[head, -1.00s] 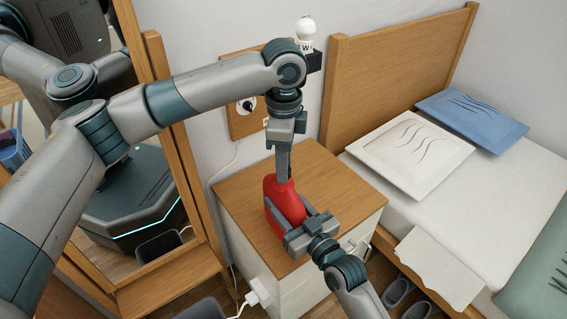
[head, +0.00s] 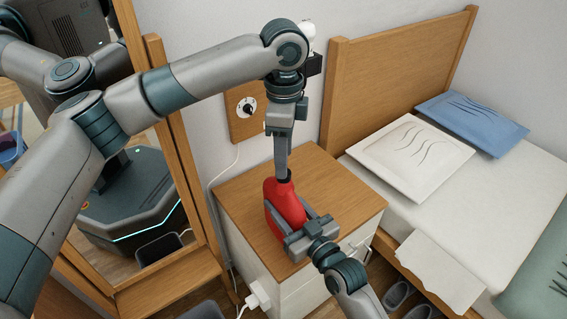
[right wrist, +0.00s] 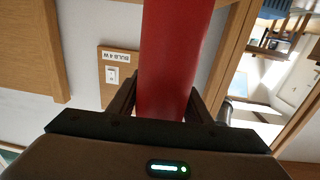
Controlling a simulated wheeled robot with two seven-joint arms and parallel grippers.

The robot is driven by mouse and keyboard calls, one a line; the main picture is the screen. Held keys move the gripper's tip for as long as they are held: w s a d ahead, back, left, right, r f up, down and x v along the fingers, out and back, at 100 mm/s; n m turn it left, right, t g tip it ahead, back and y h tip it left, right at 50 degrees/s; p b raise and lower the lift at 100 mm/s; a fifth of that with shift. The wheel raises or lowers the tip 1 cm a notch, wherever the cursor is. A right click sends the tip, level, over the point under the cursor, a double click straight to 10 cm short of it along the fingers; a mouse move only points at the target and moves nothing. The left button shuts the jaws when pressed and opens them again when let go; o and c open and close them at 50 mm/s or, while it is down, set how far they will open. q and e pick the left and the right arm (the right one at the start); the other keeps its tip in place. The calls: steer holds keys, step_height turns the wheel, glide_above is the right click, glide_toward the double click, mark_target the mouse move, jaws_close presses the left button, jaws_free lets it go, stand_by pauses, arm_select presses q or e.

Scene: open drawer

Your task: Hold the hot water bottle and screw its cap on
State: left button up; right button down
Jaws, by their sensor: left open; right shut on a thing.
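The red hot water bottle (head: 283,200) stands on the bedside cabinet (head: 240,203), leaning slightly. My right gripper (head: 291,218) is shut around its body from the front right. In the right wrist view the red bottle (right wrist: 172,60) fills the space between the fingers. A dark piece, which looks like the cap (head: 284,175), shows at the top of the bottle; I cannot tell whether it is seated. My left gripper (head: 283,162) is open and points down just above it. The finger gap is hard to see from this side.
A wooden-framed mirror (head: 185,165) stands at the left. The bed's headboard (head: 395,75) and mattress lie to the right, with a white pillow (head: 408,150) and a blue pillow (head: 472,118). A switch panel (head: 247,108) is on the wall behind. The cabinet top's right part is clear.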

arm_select(q)
step_height(320, 180, up, 8)
stand_by(0.4)
steer(key=shift+r, duration=0.1)
arm_select(e)
steer(key=c, duration=0.8)
jaws_free()
steer(key=shift+c, duration=0.2)
arm_select(q)
steer(key=shift+r, duration=0.1)
arm_select(e)
steer(key=v, duration=1.7)
steer(key=shift+s, duration=0.25)
steer(key=shift+d+f, duration=0.1)
steer(key=shift+d, duration=0.05)
